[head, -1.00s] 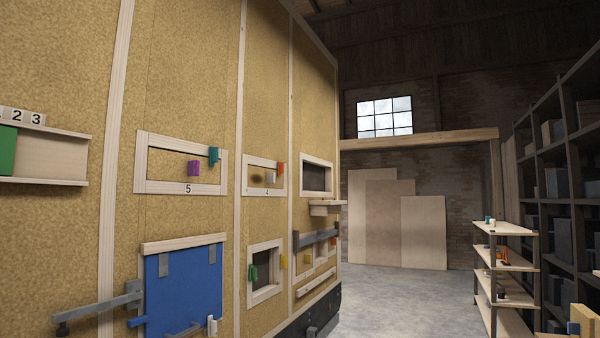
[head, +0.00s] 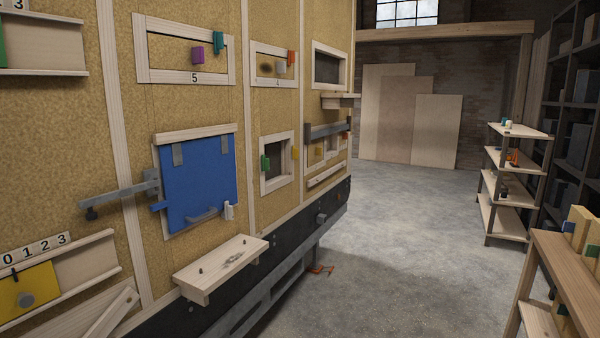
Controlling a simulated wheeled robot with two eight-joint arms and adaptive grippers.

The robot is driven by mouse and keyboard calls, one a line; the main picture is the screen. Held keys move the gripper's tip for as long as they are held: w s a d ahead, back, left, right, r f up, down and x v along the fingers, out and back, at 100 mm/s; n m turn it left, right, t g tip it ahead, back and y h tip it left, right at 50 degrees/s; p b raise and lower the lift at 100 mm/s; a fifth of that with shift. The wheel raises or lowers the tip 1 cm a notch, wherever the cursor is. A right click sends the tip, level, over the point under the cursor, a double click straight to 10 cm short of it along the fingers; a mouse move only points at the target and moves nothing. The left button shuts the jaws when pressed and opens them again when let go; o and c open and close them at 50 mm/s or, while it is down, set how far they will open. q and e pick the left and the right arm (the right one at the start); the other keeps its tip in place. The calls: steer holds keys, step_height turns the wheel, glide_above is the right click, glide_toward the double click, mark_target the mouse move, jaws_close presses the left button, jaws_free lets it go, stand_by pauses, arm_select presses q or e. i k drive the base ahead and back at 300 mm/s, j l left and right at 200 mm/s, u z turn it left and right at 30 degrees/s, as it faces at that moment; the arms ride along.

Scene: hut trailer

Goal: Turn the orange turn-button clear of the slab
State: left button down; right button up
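The orange turn-button (head: 291,58) is a small upright block at the right side of the wooden frame (head: 253,62) marked 4, on the tan wall. A tan slab (head: 256,56) fills that frame, with a grey knob (head: 281,68) and a dark oval hole. The turn-button stands beside the knob, near the slab's right edge. At this distance I cannot tell how far it overlaps the slab. Neither of my grippers is in view.
A blue door (head: 195,185) with a grey bar (head: 118,195) is at left. A small wooden shelf (head: 222,262) juts out below it. A shelf rack (head: 510,185) and a workbench (head: 565,270) stand at right.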

mark_target(291, 54)
steer(key=i+l+z, duration=0.3)
steer(key=i, duration=0.65)
steer(key=i+z, duration=0.35)
steer(key=i, duration=0.6)
steer(key=i+l+u, duration=0.1)
steer(key=i+u, duration=0.15)
steer(key=i, duration=0.35)
steer(key=i+l+u, duration=0.3)
steer(key=i, duration=0.35)
steer(key=i+l+u, duration=0.25)
steer(key=i, duration=0.35)
steer(key=i+l+u, duration=0.25)
steer(key=i+l, duration=0.25)
